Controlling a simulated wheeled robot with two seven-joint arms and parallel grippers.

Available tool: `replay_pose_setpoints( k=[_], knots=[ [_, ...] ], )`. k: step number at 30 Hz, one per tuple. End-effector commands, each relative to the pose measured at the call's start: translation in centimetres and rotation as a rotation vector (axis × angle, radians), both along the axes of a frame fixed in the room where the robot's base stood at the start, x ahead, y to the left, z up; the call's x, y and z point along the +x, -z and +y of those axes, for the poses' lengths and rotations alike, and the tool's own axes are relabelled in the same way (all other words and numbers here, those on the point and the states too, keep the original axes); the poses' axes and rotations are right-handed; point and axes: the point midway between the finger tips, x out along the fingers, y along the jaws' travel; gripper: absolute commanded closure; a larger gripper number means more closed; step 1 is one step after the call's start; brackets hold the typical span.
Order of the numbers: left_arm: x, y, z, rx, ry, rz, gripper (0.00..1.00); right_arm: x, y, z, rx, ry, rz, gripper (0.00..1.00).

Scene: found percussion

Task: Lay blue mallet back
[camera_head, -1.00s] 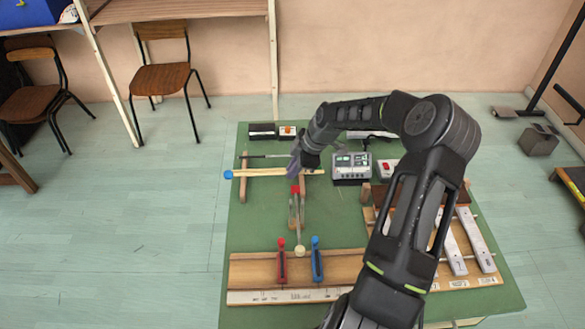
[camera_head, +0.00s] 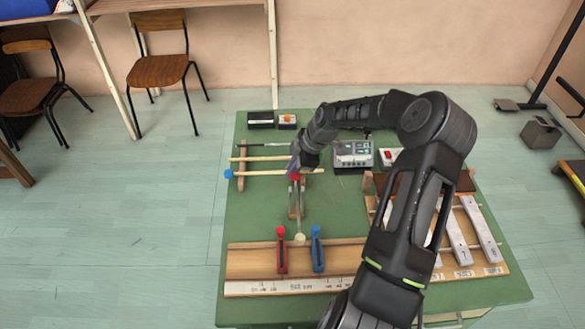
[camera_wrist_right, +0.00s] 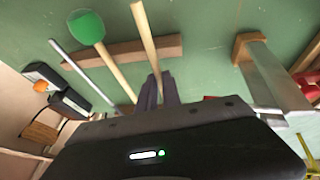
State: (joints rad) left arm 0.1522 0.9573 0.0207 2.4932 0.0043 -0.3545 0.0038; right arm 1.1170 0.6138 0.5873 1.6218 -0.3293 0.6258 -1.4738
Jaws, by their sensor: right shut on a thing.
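The blue mallet has a round blue head (camera_head: 228,174) and a pale wooden stick (camera_head: 262,173). It lies level across the left end of a wooden rack, over its left rail (camera_head: 241,178). My right gripper (camera_head: 299,163) is shut on the stick toward its right end. In the wrist view the stick (camera_wrist_right: 144,35) runs up from between the fingers (camera_wrist_right: 158,92) and crosses over the rail (camera_wrist_right: 110,54); I cannot tell whether it touches. A second mallet with a green head (camera_wrist_right: 86,27) lies beside it, parallel. My left gripper is not in view.
A grey rod (camera_wrist_right: 75,62) lies beyond the green mallet. A grey mixer box (camera_head: 352,153) stands right of the gripper. Red (camera_head: 281,258) and blue (camera_head: 318,258) levers stand on a wooden board in front. Metal bars (camera_head: 480,230) lie at the right.

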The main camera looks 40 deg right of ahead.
Motion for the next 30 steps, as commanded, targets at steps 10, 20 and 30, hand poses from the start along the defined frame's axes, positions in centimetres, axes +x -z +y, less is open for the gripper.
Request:
replay_pose_setpoints(
  k=[10,20,30],
  knots=[
    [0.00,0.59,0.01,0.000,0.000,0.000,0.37,-0.01,0.59,-0.02,-0.001,0.000,0.001,1.00],
    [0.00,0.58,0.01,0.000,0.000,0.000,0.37,-0.02,0.59,-0.01,-0.001,0.000,0.001,0.88],
    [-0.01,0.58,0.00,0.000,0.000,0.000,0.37,-0.01,0.59,0.00,0.000,0.000,0.000,0.66]
  ],
)
